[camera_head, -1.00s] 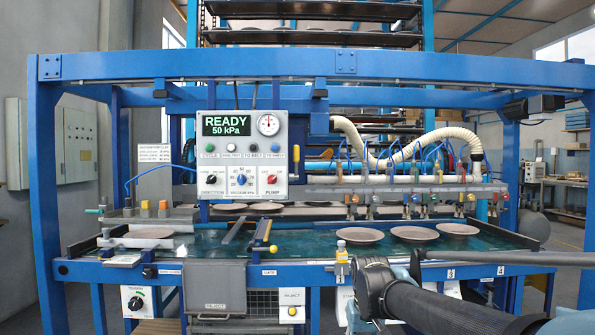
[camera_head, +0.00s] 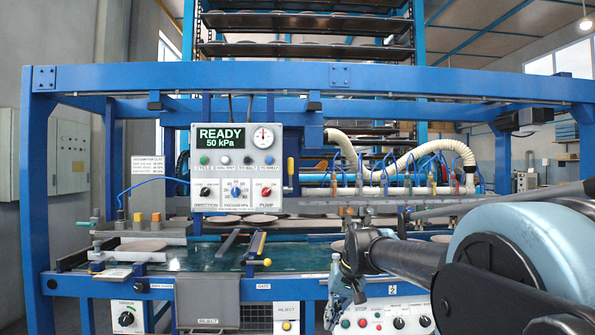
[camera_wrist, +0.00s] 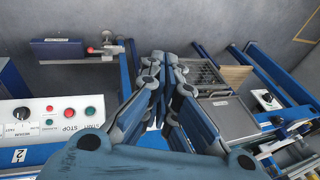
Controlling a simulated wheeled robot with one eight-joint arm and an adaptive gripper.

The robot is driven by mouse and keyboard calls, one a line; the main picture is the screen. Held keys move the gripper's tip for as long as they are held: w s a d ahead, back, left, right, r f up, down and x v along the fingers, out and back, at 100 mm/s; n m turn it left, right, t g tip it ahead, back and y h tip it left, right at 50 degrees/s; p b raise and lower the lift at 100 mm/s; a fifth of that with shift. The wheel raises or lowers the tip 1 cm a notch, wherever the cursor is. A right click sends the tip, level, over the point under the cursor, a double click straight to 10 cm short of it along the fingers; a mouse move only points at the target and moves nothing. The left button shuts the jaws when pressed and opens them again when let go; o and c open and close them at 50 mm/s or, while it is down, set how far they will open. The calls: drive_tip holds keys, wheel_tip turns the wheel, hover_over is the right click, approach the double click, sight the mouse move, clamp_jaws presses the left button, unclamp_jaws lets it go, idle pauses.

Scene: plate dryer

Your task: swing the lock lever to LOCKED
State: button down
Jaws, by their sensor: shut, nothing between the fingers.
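My gripper (camera_head: 336,312) hangs in front of the machine's front rail, left of the white button panel, fingers downward and together. In the wrist view my gripper (camera_wrist: 165,58) is shut and empty. A small metal fitting with a red tip (camera_wrist: 91,50) and a grey arm lies at upper left in the wrist view, apart from the fingers. It may be the lock lever, but I cannot tell. A dark blue block with a white label (camera_wrist: 62,41) lies beside it; its lettering is unreadable. I cannot make out a LOCKED mark.
The white button panel (camera_head: 384,317) is right of the gripper and also shows in the wrist view (camera_wrist: 60,114). The grey reject flap (camera_head: 207,302) and gate bar with a yellow knob (camera_head: 267,262) are left. Plates (camera_head: 262,219) lie on the belt.

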drive_tip(key=w+a+r+m+t+y, duration=0.1)
drive_tip(key=w+a+r+y, duration=0.25)
drive_tip(key=w+r, duration=0.75)
drive_tip(key=w+a+r+m+t+y, duration=0.15)
drive_tip(key=w+r+y, duration=0.25)
drive_tip(key=w+r, duration=0.75)
drive_tip(key=w+d+r+m+t+y, duration=0.1)
drive_tip(key=w+d+r, duration=0.3)
drive_tip(key=w+r, duration=0.5)
drive_tip(key=w+d+r+m+t+y, duration=0.1)
drive_tip(key=w+d+r+t+y, duration=0.1)
drive_tip(key=w+r, duration=0.8)
drive_tip(key=shift+w+d+t+y, duration=0.25)
drive_tip(key=shift+d+t+y, duration=0.1)
drive_tip(key=shift+d+y, duration=0.6)
drive_tip(key=shift+a, duration=0.15)
drive_tip(key=a, duration=0.9)
drive_tip(key=shift+w+a, duration=0.2)
drive_tip(key=shift+w, duration=0.15)
